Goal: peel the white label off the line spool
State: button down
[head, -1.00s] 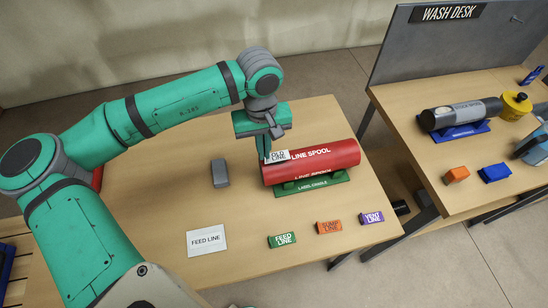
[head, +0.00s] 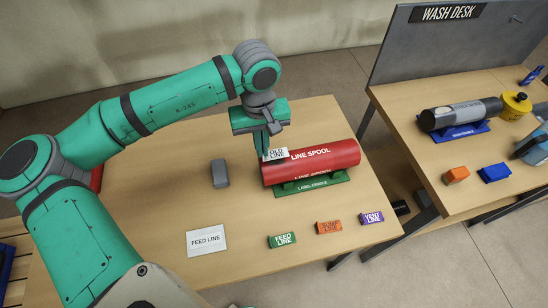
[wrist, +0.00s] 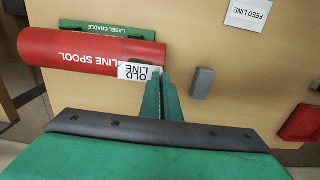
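The red line spool (head: 325,161) lies on its side in the green label cradle (head: 312,188) on the desk. The white label (head: 276,154), reading OLD LINE, is at the spool's left end in the head view. My gripper (head: 266,154) points down at that end, and its fingers are close together at the label's outer edge. In the wrist view, the label (wrist: 138,71) meets the fingertips (wrist: 163,80) beside the spool's end (wrist: 90,50). The fingers look shut on the label's edge; the exact contact is partly hidden. The label's far part still overlaps the spool.
A white FEED LINE card (head: 206,241), green block (head: 282,240), orange block (head: 329,227) and purple block (head: 372,217) lie along the front. A grey block (head: 220,173) stands left of the spool. The wash desk (head: 400,100) is at right.

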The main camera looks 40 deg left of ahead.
jog(key=shift+r, duration=0.1)
jog(key=shift+r, duration=2.45)
